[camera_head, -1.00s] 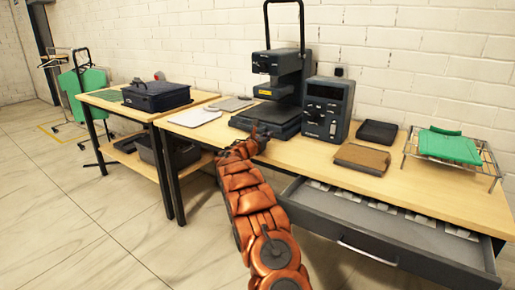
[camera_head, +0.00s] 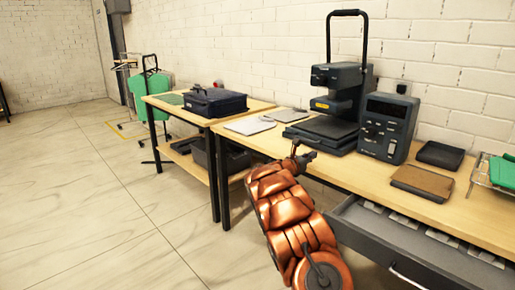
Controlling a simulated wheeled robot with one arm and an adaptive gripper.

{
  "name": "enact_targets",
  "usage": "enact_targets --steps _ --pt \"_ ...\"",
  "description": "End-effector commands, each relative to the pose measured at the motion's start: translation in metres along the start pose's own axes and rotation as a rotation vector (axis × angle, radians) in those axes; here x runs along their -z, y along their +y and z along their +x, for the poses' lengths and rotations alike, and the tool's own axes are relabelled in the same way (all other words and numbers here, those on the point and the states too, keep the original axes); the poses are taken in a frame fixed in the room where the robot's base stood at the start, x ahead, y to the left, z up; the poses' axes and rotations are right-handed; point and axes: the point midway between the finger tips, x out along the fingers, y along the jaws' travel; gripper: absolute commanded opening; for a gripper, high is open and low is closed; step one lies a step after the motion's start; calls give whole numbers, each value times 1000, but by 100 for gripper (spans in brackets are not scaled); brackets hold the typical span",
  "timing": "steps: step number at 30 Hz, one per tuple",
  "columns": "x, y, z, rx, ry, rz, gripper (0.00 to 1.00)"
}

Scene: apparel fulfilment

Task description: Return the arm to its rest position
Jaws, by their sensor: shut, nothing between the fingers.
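My copper-coloured arm (camera_head: 290,215) reaches up from the bottom of the head view. My gripper (camera_head: 309,157) is at its far end, small and dark, by the front edge of the wooden workbench (camera_head: 265,143). It appears just in front of the heat press (camera_head: 335,105). The fingers look closed, with nothing seen between them. The gripper's exact height over the bench is hard to tell.
The bench's drawer (camera_head: 395,245) stands open to the right of my arm. A control box (camera_head: 388,128), a dark tray (camera_head: 440,155) and a brown pad (camera_head: 422,182) lie behind it. A side table (camera_head: 165,100) holds a dark case (camera_head: 215,101). Floor at left is clear.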

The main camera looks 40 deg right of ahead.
Motion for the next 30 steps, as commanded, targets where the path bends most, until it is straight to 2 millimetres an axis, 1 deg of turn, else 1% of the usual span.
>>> enact_targets --steps 8,11,14,18,22,26,30 --pt "-2 -2 -3 8 5 13 0" --pt "-10 -10 -12 32 20 57 0" --pt "-22 -27 -27 79 47 133 0" --pt "-34 -56 -55 162 97 265 0" --pt "-40 -84 -85 242 150 389 0" --pt "-40 -111 -119 323 207 511 0" --pt "-35 -139 -159 414 276 640 0"
